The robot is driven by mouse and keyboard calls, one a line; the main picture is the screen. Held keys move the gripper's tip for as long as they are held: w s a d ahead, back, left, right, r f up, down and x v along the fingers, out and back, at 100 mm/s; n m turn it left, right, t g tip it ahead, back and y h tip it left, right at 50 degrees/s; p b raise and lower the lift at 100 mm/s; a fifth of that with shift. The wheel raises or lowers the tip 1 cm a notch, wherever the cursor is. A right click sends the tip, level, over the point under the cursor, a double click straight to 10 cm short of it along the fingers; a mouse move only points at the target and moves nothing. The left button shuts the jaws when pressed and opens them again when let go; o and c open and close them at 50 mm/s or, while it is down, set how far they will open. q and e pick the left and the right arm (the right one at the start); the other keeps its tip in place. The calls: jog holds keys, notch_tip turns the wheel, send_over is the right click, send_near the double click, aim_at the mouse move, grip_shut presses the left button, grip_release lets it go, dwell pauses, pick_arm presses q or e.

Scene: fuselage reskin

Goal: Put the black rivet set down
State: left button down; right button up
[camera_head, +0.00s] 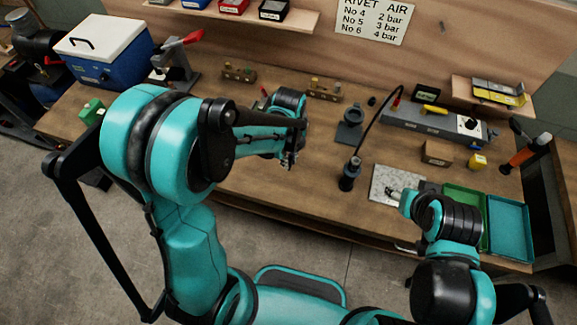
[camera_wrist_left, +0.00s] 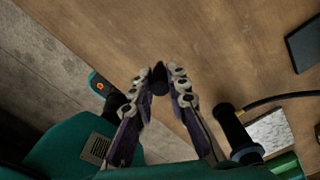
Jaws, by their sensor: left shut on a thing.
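My left gripper (camera_head: 290,162) is over the front part of the wooden bench, near the middle of the head view. In the left wrist view my left gripper (camera_wrist_left: 160,85) has its fingers closed around a small black piece, the black rivet set (camera_wrist_left: 159,76), with bare wood behind it. In the head view the set is too small to make out at the fingers. My right arm is at the lower right, near the grey speckled plate; I cannot make out its finger state.
A black cylindrical tool (camera_head: 348,176) with a hose stands right of my left gripper. Beyond it is a black stand (camera_head: 349,130). The speckled plate (camera_head: 390,184), a green tray (camera_head: 466,204) and a teal tray (camera_head: 507,226) lie at right. Small wooden blocks (camera_head: 325,92) line the back.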

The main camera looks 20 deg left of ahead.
pick_arm(q)
notch_tip(320, 180, down, 4)
jog(key=shift+f+b, duration=0.1)
jog(key=shift+b, duration=0.45)
jog(key=c, duration=1.5)
grip_release()
